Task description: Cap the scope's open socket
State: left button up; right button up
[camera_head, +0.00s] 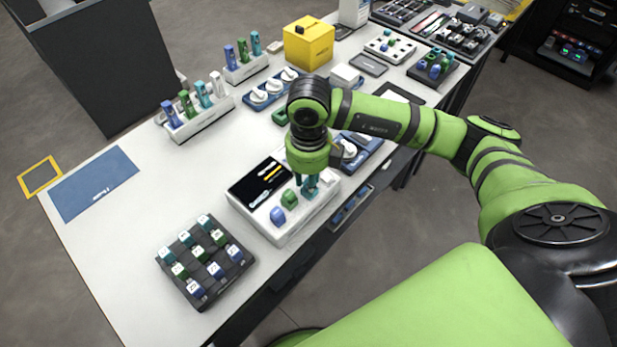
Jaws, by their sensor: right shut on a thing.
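The scope (240,212) is a white box with a black screen on the table's front side. A blue cap (277,216) and a green cap (289,199) stand on its front part. My right gripper (306,181) points down over the scope's right part, shut on a teal cap (311,187) in line with the other two. I cannot tell whether the teal cap is seated in the socket or just above it, as the fingers hide part of it. My left gripper is not in view.
A dark tray (193,293) of blue, green and teal caps stands at front left. White racks (208,118) with coloured pieces and a yellow box (308,43) stand behind. A blue mat (93,184) lies at left. The table between the mat and scope is clear.

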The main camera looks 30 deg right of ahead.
jog(key=shift+f, duration=0.15)
jog(key=shift+f+b, duration=0.25)
jog(key=shift+b, duration=0.2)
jog(key=o, duration=1)
jog(key=shift+o, duration=0.2)
jog(key=shift+r, duration=0.1)
jog(key=shift+r+p, duration=2.05)
jog(key=shift+r, duration=0.9)
